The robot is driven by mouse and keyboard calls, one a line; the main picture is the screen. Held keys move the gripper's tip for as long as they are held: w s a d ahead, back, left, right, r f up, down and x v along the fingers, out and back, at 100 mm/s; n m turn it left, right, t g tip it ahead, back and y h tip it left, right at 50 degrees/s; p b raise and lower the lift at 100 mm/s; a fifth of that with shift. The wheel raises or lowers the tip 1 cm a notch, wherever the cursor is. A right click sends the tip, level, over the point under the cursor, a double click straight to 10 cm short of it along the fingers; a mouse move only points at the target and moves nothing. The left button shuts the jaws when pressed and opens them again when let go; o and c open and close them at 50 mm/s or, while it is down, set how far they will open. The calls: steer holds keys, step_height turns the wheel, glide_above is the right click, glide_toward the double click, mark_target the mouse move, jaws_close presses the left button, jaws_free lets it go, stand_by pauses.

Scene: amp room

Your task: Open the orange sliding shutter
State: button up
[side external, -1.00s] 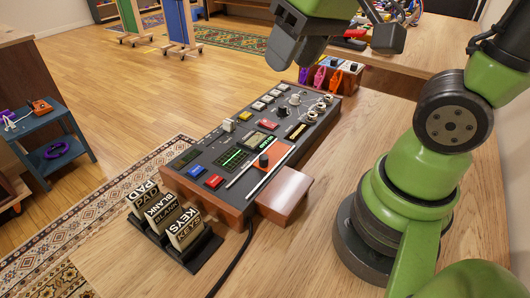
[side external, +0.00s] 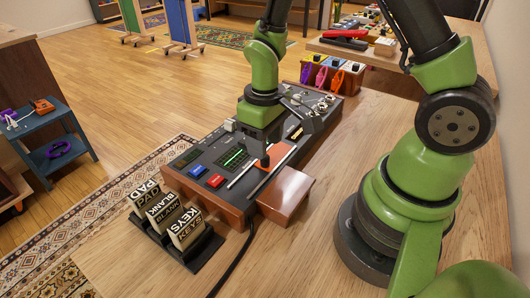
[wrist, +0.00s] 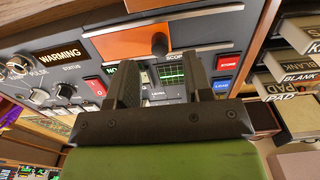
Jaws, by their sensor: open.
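The orange shutter (side external: 280,157) is a flat panel in a railed slot on the dark console (side external: 183,160). In the wrist view the orange shutter (wrist: 125,44) shows at the top with a round black knob (wrist: 160,45) at its right part. I see no contact with the knob.
A wooden block (side external: 286,190) stands at the console's front side. Labelled cards (side external: 163,210) stand in a rack at lower left. Colourful clips (side external: 321,78) stand behind the console.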

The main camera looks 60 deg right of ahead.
mark_target(275, 152)
steer(key=shift+f, duration=1.8)
